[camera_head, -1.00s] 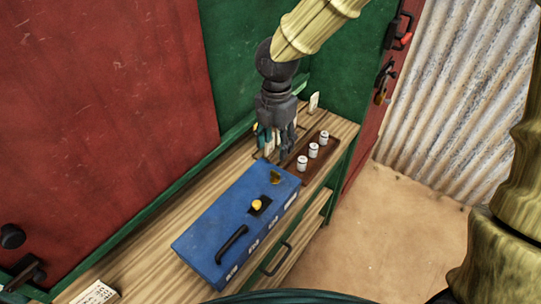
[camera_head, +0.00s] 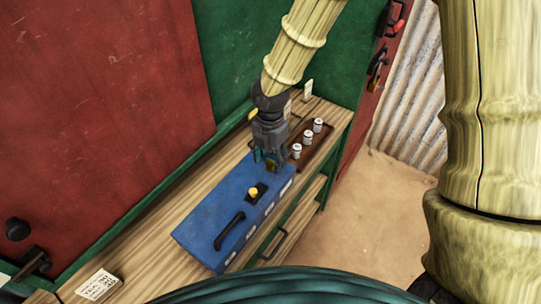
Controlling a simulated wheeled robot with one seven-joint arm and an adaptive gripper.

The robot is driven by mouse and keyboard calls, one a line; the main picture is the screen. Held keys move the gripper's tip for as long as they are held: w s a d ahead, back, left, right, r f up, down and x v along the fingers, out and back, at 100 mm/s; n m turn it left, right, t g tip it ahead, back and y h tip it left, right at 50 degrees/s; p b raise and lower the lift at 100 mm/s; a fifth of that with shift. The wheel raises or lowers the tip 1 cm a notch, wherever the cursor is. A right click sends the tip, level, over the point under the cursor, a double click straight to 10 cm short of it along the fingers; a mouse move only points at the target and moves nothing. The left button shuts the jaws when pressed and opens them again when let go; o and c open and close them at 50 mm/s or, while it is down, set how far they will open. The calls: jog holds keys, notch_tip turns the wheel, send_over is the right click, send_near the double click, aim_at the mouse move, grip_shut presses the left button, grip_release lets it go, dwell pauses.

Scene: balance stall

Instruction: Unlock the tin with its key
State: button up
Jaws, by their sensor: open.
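The blue tin (camera_head: 226,197) lies on the wooden counter, with a black handle (camera_head: 229,230) on its top. A yellow knob (camera_head: 253,191) sits on a dark plate on that top. A small brass-coloured piece (camera_head: 271,167) is at the tin's far end; it may be the key, but it is too small to tell. My gripper (camera_head: 265,159) is open and points down over this end, its fingertips close by the brass piece. The fingers partly hide the piece, and I cannot tell whether they touch it.
A brown tray (camera_head: 322,143) with three white cylinders stands just right of my gripper. A written card (camera_head: 97,285) lies at the counter's near left end; another card (camera_head: 307,90) stands at the back. The wooden counter (camera_head: 140,245) is clear left of the tin.

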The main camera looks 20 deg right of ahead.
jog(key=shift+s, duration=0.1)
jog(key=shift+f, duration=0.1)
jog(key=shift+c, duration=0.2)
jog(key=c, duration=1)
